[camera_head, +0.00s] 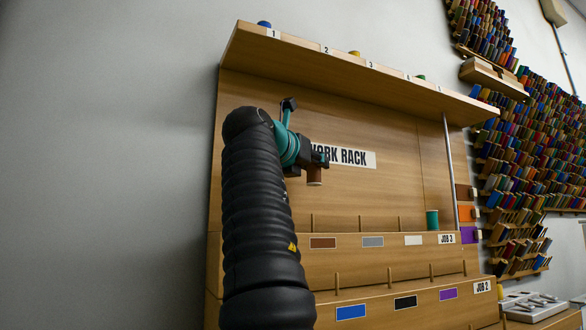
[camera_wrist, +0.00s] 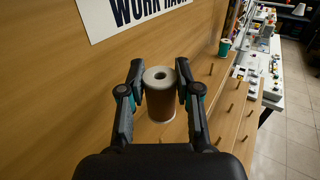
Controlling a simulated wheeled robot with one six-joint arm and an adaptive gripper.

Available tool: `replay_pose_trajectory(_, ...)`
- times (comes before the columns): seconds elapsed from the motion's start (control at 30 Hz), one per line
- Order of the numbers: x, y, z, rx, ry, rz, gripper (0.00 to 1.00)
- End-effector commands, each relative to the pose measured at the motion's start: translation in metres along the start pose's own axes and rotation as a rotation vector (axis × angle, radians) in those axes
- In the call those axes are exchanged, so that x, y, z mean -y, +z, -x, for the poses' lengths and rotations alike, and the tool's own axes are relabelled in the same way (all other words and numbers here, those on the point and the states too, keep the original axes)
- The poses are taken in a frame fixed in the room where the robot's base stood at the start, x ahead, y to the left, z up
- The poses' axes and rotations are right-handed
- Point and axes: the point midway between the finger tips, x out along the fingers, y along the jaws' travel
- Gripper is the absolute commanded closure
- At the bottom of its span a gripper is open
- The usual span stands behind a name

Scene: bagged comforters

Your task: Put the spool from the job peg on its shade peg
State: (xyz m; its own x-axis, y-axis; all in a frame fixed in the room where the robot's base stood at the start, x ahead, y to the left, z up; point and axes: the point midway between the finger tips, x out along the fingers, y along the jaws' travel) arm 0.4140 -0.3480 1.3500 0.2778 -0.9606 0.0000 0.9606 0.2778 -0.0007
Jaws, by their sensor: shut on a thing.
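My gripper (camera_head: 318,163) is shut on a brown spool (camera_head: 314,178) in front of the wood back panel, below the WORK RACK sign. In the wrist view, the gripper (camera_wrist: 160,78) has one finger on each side of the brown spool (camera_wrist: 160,103), which stands upright with its pale top and centre hole showing. In the head view the spool is above the JOB 3 ledge (camera_head: 335,258), clear of the pegs. A brown swatch (camera_head: 322,243) is on that ledge's front at left, with a bare peg (camera_head: 313,220) above it.
The JOB 3 ledge also has grey (camera_head: 373,241) and white (camera_head: 413,240) swatches, bare pegs and a teal spool (camera_head: 432,220) at right. The JOB 2 ledge (camera_head: 380,317) below has blue, black and purple swatches. A numbered top shelf (camera_head: 340,62) overhangs the rack.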

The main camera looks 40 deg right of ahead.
Motion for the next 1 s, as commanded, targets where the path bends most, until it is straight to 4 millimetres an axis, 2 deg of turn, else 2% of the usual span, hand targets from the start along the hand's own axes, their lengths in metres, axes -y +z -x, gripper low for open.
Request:
replay_pose_trajectory(0.57, -0.001, 0.000, 0.004, -0.005, 0.004, 0.000, 0.94)
replay_pose_trajectory(1.0, 0.000, -0.032, 0.003, -0.006, 0.002, 0.001, 0.94)
